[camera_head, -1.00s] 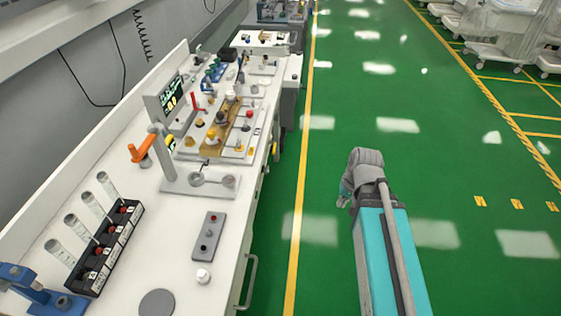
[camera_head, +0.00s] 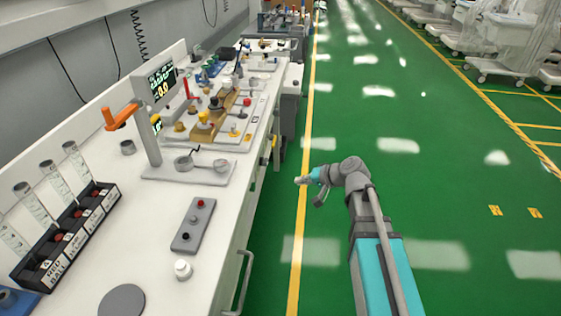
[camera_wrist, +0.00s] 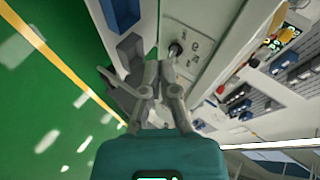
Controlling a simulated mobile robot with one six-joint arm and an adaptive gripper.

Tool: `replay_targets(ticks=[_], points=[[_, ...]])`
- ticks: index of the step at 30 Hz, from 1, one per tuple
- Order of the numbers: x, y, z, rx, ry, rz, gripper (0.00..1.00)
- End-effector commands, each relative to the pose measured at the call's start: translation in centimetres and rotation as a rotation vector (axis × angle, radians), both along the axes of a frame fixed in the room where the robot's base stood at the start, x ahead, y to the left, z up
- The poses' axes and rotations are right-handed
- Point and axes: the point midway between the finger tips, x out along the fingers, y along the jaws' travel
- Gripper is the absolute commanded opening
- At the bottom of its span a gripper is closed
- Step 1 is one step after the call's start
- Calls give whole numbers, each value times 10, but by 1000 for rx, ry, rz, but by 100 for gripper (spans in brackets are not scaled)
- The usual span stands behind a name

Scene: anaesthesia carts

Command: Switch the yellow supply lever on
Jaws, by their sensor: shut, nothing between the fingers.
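Several yellow parts show on the long white bench, and I cannot tell which one is the supply lever. A yellow knob (camera_head: 203,118) stands on the brown block in the middle of the panel. A smaller yellow piece (camera_head: 248,137) sits at the panel's right edge. In the wrist view, a yellow part (camera_wrist: 272,43) shows at the upper right. My gripper (camera_head: 301,181) is shut and empty over the green floor, right of the bench and apart from it. Its fingers (camera_wrist: 156,76) also show in the wrist view.
An orange handle (camera_head: 120,117) on a post rises from the bench. A grey button box (camera_head: 194,225) and a rack of tubes (camera_head: 65,235) stand nearer. The green floor (camera_head: 400,190) right of the bench is clear; covered carts (camera_head: 500,45) stand at the far right.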

Motion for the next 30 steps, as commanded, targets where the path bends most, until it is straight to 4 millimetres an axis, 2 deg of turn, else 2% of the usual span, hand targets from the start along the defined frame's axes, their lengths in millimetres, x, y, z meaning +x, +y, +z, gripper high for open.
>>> replay_targets(ticks=[1,15,30], points=[[8,4,-14,37,-9,-10,0],[62,30,-42,406,-63,-127,0],[119,30,-78,787,-57,-285,0]])
